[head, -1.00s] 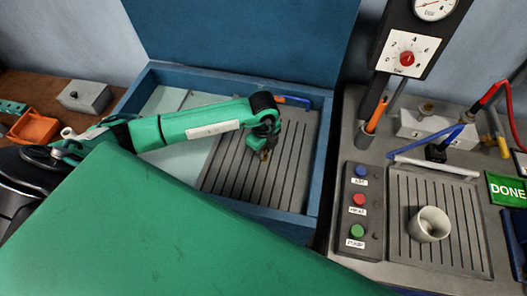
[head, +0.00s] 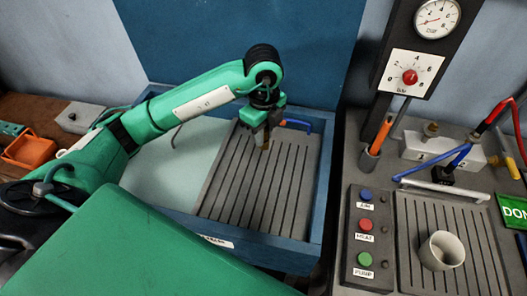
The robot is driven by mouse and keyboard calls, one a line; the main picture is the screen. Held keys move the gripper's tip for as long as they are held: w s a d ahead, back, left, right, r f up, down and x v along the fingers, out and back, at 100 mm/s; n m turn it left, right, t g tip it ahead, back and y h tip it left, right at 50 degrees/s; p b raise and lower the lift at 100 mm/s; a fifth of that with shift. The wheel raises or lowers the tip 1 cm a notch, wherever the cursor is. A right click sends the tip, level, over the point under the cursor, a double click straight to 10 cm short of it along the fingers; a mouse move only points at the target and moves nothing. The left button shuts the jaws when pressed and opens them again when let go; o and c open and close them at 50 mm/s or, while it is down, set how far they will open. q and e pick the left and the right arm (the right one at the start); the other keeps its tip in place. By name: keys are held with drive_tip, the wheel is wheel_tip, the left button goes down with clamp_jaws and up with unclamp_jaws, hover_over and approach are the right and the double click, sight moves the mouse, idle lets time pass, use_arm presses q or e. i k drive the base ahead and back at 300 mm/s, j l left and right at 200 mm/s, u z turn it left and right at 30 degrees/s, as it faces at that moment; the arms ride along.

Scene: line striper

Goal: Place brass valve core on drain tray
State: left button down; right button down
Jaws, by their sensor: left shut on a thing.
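My left gripper (head: 266,134) is shut on a small brass-coloured piece, the brass valve core (head: 265,145), which points down between the fingers. Most of the valve core is hidden by the fingers. The gripper is over the back part of a grey grooved tray (head: 240,190) inside a blue open box. I cannot tell for sure whether the piece touches the tray. A second grey grooved tray (head: 415,215) lies on the bench at the right. I cannot tell which grooved tray is the drain tray. My right gripper is not in view.
A blue-and-orange tool (head: 297,123) lies at the box's back right. The box's raised lid (head: 240,40) stands behind. A white cup (head: 442,251) sits on the right tray. A button panel (head: 366,235) stands left of it. The grooved tray's front is clear.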

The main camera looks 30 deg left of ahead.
sight(470, 229)
drive_tip(key=k, duration=1)
